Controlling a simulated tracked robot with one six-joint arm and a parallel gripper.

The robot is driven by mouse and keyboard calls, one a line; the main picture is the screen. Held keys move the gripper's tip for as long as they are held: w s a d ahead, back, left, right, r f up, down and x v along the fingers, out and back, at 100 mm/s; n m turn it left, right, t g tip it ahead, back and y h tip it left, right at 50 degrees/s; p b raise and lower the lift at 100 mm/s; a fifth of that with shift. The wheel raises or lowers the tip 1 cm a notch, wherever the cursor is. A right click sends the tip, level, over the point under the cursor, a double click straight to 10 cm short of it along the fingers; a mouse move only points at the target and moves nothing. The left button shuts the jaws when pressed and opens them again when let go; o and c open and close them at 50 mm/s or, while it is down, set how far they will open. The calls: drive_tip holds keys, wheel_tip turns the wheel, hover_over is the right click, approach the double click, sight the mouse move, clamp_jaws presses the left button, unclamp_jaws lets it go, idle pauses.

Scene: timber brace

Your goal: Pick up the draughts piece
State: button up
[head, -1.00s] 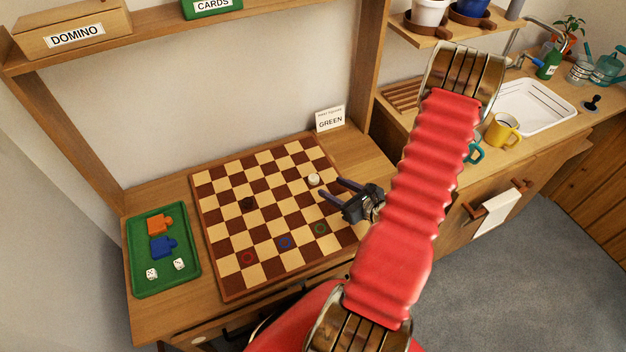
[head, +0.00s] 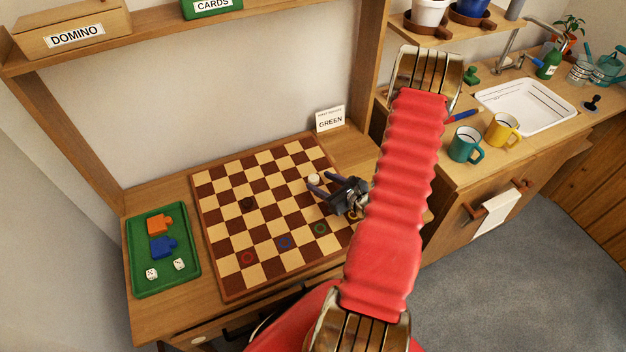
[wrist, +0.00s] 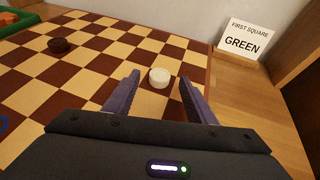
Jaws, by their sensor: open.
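A white draughts piece (head: 314,179) lies on the chequered board (head: 211,183), near its right edge. A dark draughts piece (head: 248,204) lies further left on the board. My gripper (head: 311,193) is open just over the board beside the white piece. In the wrist view the white piece (wrist: 159,77) shows between and slightly beyond the tips of the open fingers (wrist: 158,88), touching neither. The dark piece (wrist: 58,45) is at the upper left there.
The board has red (head: 248,258), blue (head: 286,242) and green (head: 320,228) ring marks. A card reading "FIRST SQUARE GREEN" (head: 330,119) stands behind it. A green tray (head: 138,282) with puzzle pieces and dice is at left. A shelf runs above; mugs and a sink are at right.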

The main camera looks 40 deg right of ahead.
sight(314, 179)
drive_tip(key=shift+x, duration=1.45)
drive_tip(key=shift+c, duration=0.2)
drive_tip(key=c, duration=1.1)
